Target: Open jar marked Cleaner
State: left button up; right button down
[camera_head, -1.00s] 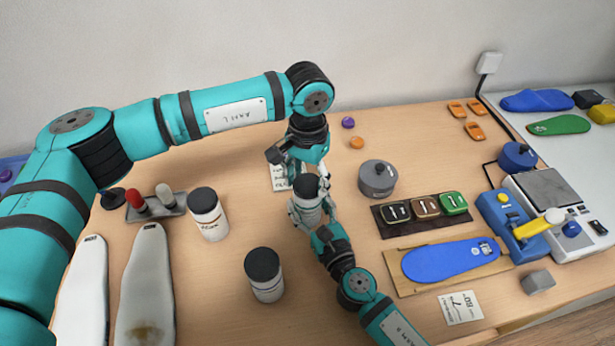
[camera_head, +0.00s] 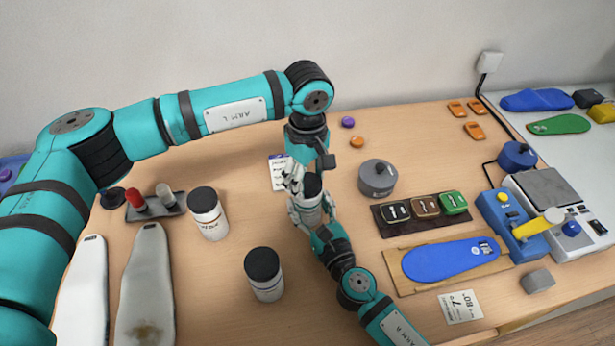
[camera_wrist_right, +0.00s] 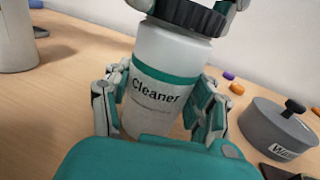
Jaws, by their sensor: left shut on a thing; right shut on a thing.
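The jar marked Cleaner (camera_wrist_right: 158,95) stands upright on the table in the right wrist view, white with a green band. Its black lid (camera_wrist_right: 190,16) is on top. In the head view the lid (camera_head: 312,184) shows between my two grippers. My right gripper (camera_wrist_right: 160,108) is shut on the jar's body, one finger on each side. My left gripper (camera_head: 300,180) comes from above and is shut on the lid; its fingertips also show at the top of the right wrist view (camera_wrist_right: 188,8). The jar's body in the head view is mostly hidden by my right gripper's fingers.
Two other white jars with black lids stand to the left (camera_head: 207,214) and front left (camera_head: 264,274). A grey round pot (camera_head: 377,178) stands to the right, near a dark tray (camera_head: 388,228) of small tins. A blue insole (camera_head: 450,259) lies on a board.

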pick_arm(q)
jog(key=n, duration=0.9)
jog(key=shift+n, duration=0.3)
jog(key=n, duration=0.4)
jog(key=shift+n, duration=0.3)
jog(key=n, duration=1.3)
jog(key=shift+r+n, duration=0.1)
jog(key=shift+n, duration=0.2)
jog(key=n, duration=0.7)
jog(key=shift+n, duration=0.4)
jog(key=shift+r, duration=0.2)
